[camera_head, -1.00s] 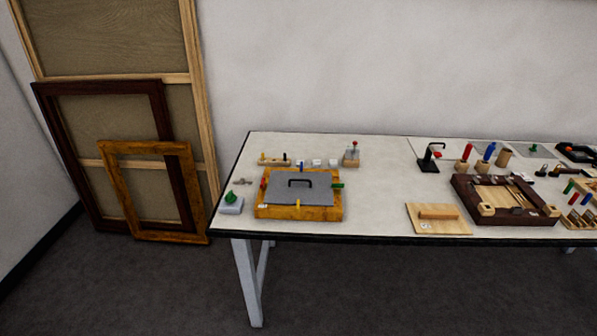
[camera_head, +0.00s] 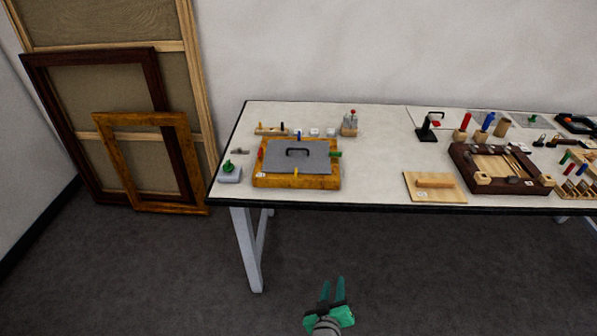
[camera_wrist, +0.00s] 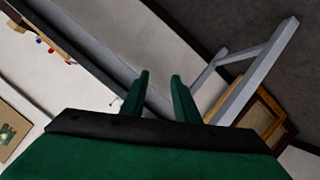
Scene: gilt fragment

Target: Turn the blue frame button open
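A gilt wooden frame (camera_head: 262,181) lies flat at the left of the table, with a grey back panel (camera_head: 318,158) and a black handle in it. Coloured buttons sit on its sides: a blue button (camera_head: 299,135) at the far side, a green one (camera_head: 335,154) at the right, a yellow one (camera_head: 295,171) at the near side and a red one (camera_head: 260,154) at the left. How the blue button is turned is too small to tell. My gripper (camera_head: 333,284) is open and empty, in front of the table and well short of the frame. It also shows in the wrist view (camera_wrist: 160,84).
The table (camera_head: 375,165) has a dark edge. A green knob on a grey block (camera_head: 230,172) stands left of the frame. Behind it are small blocks and a red-topped post (camera_head: 350,123). A wooden board (camera_head: 433,187) and dark frame (camera_head: 470,171) lie right. Empty frames lean against the wall.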

